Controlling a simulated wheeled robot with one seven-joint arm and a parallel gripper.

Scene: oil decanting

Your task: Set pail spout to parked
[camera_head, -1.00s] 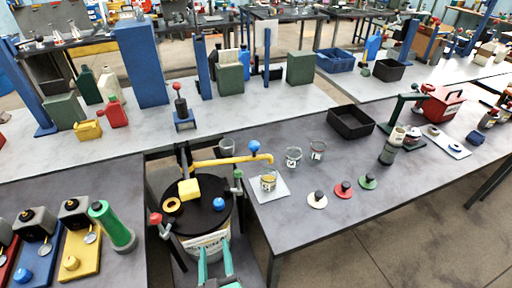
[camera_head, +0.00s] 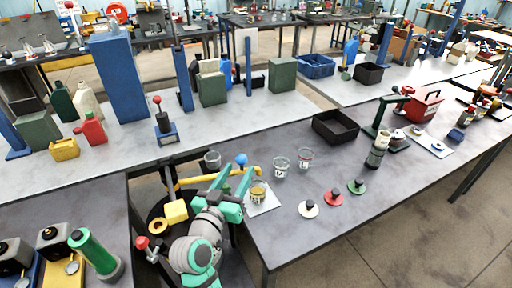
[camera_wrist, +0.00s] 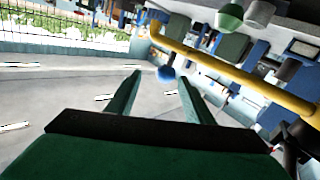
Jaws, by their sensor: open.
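The pail (camera_head: 148,212) stands in the gap between the tables, with a dark round lid largely hidden by my arm. Its yellow spout (camera_head: 190,181) reaches right over the grey table's edge, with a blue ball knob (camera_head: 241,159) on it. In the wrist view the yellow spout (camera_wrist: 235,72) runs diagonally across the upper right, and the blue knob (camera_wrist: 166,73) appears between and just beyond my fingertips. My gripper (camera_head: 238,172) is open and empty, close to the knob; in the wrist view the two green fingers (camera_wrist: 160,80) are spread apart. I cannot tell whether they touch it.
A glass beaker with yellow liquid (camera_head: 258,190) stands on a white pad, close right of my gripper. A yellow block (camera_head: 176,211) is on the pail lid. A red knob (camera_head: 142,242) is at its left.

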